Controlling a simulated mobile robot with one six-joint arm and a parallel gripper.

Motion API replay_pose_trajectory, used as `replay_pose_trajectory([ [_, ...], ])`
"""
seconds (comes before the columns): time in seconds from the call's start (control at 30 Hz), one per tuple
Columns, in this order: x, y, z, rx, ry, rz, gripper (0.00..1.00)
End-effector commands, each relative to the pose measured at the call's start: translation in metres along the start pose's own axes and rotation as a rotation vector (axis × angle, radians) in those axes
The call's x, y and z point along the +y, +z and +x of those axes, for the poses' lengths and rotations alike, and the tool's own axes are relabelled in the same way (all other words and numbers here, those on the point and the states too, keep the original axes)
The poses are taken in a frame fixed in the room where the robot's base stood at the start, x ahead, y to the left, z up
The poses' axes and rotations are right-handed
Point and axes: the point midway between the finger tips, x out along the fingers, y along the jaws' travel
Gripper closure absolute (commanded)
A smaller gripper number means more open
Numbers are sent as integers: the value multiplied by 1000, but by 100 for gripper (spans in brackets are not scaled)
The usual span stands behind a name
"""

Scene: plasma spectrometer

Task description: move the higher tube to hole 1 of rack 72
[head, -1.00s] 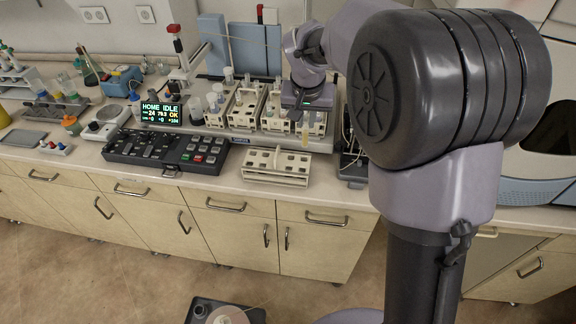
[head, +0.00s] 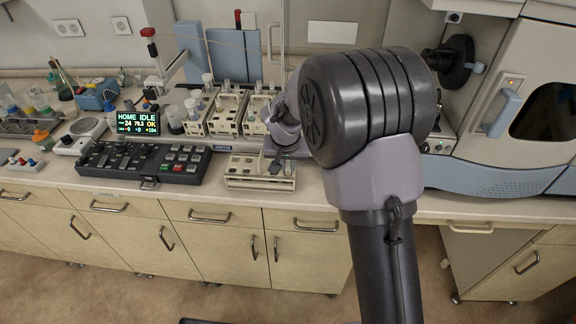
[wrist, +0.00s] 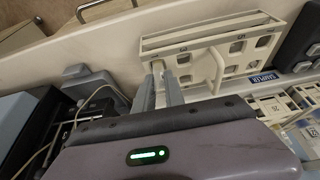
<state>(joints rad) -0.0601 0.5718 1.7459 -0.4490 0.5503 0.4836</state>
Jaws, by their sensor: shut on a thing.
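The low off-white rack (head: 245,180) stands at the front of the bench; its label is too small to read. In the wrist view this rack (wrist: 225,32) lies ahead of my fingers, with several square openings. My gripper (head: 277,165) is at the rack's right end in the head view. In the wrist view my gripper (wrist: 160,75) is shut on a slim pale tube (wrist: 158,66), of which only a small end shows between the fingertips. I cannot tell whether the tube is in a hole or just above the rack. The arm hides part of the rack.
Several taller racks (head: 229,112) with tubes stand behind, close to my wrist. A black control panel (head: 145,162) lies to the left. The white instrument (head: 505,105) stands to the right. In the wrist view a grey device with a cable (wrist: 92,84) sits near the fingers.

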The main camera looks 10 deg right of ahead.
Motion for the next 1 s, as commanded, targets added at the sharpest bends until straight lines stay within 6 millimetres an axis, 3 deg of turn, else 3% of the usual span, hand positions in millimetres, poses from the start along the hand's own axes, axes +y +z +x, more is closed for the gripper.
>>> replay_pose_trajectory([
  [0.23, 0, 1, 2, 1, 0, 0, 100],
  [0.27, 0, 1, 2, 1, 0, 0, 84],
  [0.37, 0, 0, 1, 1, 0, 0, 64],
  [0.67, 0, 0, 0, 0, 0, 0, 64],
  [0.77, 0, -2, -12, 2, -1, 0, 64],
  [1.0, 0, -3, -82, 3, -1, 0, 64],
])
